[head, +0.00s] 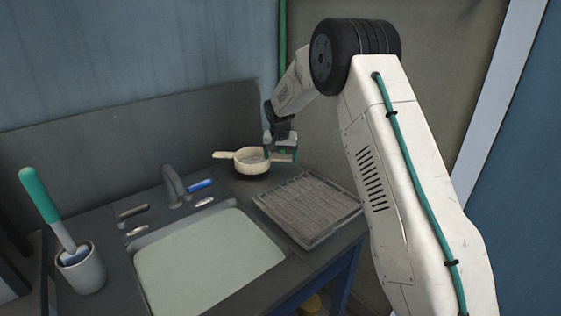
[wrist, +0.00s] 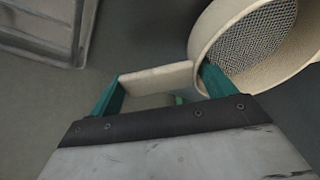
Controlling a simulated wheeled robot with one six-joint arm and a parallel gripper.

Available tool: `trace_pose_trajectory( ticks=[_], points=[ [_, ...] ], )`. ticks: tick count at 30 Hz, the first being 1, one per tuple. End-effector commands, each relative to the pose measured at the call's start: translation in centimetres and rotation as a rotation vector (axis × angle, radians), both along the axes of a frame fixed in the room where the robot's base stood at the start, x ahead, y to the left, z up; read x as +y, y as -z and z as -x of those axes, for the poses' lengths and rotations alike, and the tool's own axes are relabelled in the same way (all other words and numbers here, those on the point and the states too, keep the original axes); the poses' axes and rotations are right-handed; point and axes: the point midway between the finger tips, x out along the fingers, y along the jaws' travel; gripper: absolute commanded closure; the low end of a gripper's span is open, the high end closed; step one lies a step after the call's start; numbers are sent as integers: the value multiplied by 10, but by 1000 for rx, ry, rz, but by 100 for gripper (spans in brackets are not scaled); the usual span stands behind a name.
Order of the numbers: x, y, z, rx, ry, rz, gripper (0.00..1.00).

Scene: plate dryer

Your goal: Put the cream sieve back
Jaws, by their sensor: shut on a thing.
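The cream sieve (head: 252,167) is a round bowl with a long handle to the left and a short tab to the right. It is at the back of the dark counter, near the back wall. Its mesh and rim show at the upper right of the wrist view (wrist: 241,40). My gripper (head: 281,152) is at its right side, shut on it. In the wrist view, the teal fingers (wrist: 160,90) stand at either end of the cream tab, the right one overlapping the bowl. I cannot tell whether the sieve touches the counter.
A grey ribbed drying rack (head: 307,207) lies right of the sink (head: 205,262), in front of the sieve. A faucet (head: 174,185) stands behind the sink. A grey cup (head: 82,272) with a green-handled brush (head: 40,195) is at the left.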

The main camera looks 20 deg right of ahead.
Motion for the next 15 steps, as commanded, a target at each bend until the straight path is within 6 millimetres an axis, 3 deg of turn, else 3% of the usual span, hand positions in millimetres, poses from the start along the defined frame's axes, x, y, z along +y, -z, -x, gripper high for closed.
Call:
trace_pose_trajectory(
  ticks=[3, 14, 15],
  points=[
    [0, 15, 0, 0, 0, 0, 49],
    [0, 19, 0, -1, 0, 0, 49],
    [0, 19, 0, -1, 0, 0, 10]
  ],
)
